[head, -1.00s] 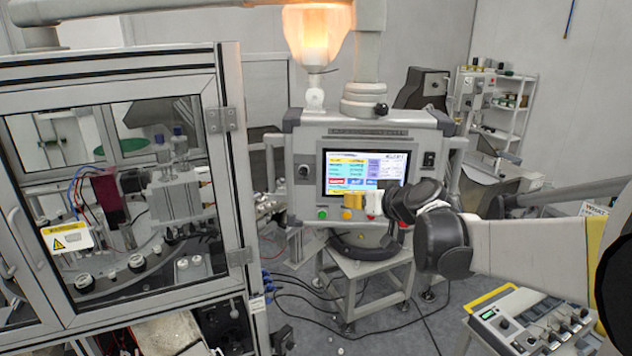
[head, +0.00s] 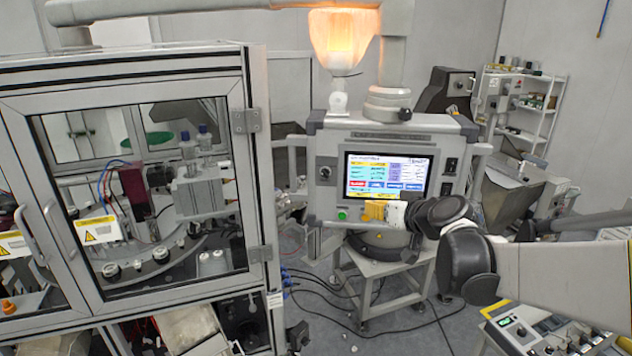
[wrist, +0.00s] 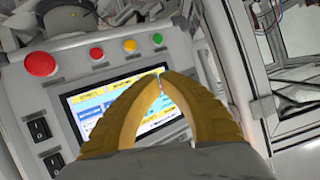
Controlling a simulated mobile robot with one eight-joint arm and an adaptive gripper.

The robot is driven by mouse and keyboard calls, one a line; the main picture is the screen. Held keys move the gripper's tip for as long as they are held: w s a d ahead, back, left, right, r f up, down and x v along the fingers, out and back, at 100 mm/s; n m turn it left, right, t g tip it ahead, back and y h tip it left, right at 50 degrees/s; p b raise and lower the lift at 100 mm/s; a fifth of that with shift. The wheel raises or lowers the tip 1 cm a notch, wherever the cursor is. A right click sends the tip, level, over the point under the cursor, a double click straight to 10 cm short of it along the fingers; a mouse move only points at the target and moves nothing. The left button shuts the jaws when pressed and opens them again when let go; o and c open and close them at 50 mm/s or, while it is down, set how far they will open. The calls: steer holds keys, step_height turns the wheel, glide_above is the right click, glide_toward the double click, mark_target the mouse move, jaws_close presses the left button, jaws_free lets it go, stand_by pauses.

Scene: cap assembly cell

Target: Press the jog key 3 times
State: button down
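The operator panel (head: 460,160) stands upright ahead, with a lit screen (head: 388,176). Its green button (head: 342,215) shows left of my gripper (head: 373,211). The wrist view shows a green button (wrist: 157,38), a yellow button (wrist: 129,45), a small red button (wrist: 97,53) and a large red button (wrist: 40,64) in a row. I cannot read which key is the jog key. My gripper's yellow fingers (wrist: 161,77) meet at the tips and hold nothing. They are in front of the panel and cover part of the screen in the wrist view; contact cannot be told.
A glazed machine cabinet (head: 258,150) stands at the left. A lamp (head: 342,40) glows above the panel. A smaller control box (head: 520,340) with several knobs is at the lower right. Cables lie on the floor.

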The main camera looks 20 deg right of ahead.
mark_target(367, 189)
steer(key=shift+w+d+b, duration=0.15)
steer(key=shift+w+d, duration=0.35)
steer(key=shift+w, duration=0.65)
steer(key=shift+w+d+b, duration=0.2)
steer(key=shift+w+d, duration=0.35)
steer(key=shift+w, duration=0.55)
steer(key=shift+w+d+b, duration=0.15)
steer(key=shift+w+d, duration=0.35)
steer(key=shift+w, duration=0.65)
steer(key=shift+w+f, duration=0.1)
steer(key=shift+w+d, duration=0.2)
steer(key=shift+w, duration=0.1)
steer(key=shift+w+d, duration=0.1)
steer(key=shift+w, duration=0.1)
steer(key=shift+s+a+b, duration=0.3)
steer(key=shift+s, duration=0.35)
steer(key=shift+s+a, duration=0.35)
steer(key=shift+s, duration=0.4)
steer(key=shift+s+a, duration=0.35)
steer(key=shift+s, duration=0.4)
steer(key=shift+s+a, duration=0.35)
steer(key=shift+s, duration=0.4)
stand_by(0.8)
